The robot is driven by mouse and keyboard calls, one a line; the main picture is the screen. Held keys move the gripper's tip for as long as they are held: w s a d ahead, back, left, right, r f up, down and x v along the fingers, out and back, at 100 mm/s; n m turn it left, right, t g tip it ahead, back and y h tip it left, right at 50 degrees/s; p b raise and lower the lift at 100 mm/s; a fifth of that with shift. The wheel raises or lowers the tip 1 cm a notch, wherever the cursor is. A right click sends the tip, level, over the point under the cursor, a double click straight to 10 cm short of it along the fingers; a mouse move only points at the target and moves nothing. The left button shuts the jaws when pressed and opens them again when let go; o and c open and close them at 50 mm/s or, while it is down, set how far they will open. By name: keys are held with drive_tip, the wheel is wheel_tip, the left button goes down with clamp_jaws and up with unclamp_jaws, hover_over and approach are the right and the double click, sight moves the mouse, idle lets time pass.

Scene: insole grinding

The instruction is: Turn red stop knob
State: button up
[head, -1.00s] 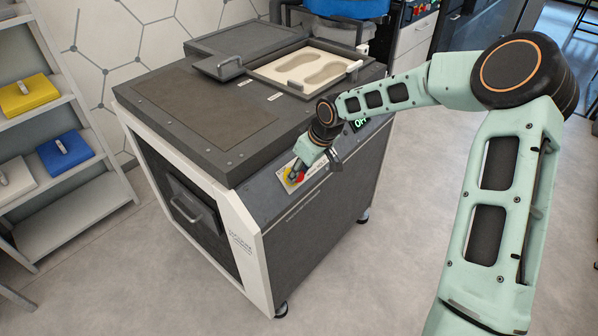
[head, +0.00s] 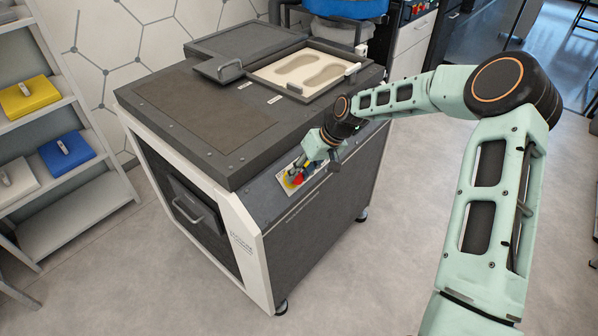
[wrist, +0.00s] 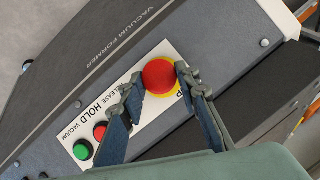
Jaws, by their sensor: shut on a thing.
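The red stop knob (wrist: 160,77) sits on a yellow ring on the white label strip of the vacuum former. In the wrist view the two fingers of my gripper (wrist: 157,82) lie on either side of the knob, and the gripper is shut on it. In the head view the red knob (head: 296,179) shows at the front panel, partly hidden by my gripper (head: 299,172).
A green button (wrist: 82,149) and a smaller red button (wrist: 101,131) sit on the same strip, close to my left finger. The vacuum former (head: 190,115) has a frame with two insole shapes (head: 312,69) on top. A shelf (head: 75,190) stands at left. Floor at right is clear.

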drive_tip(key=shift+w+m+y, duration=0.1)
drive_tip(key=shift+m+y, duration=0.4)
drive_tip(key=shift+m, duration=0.4)
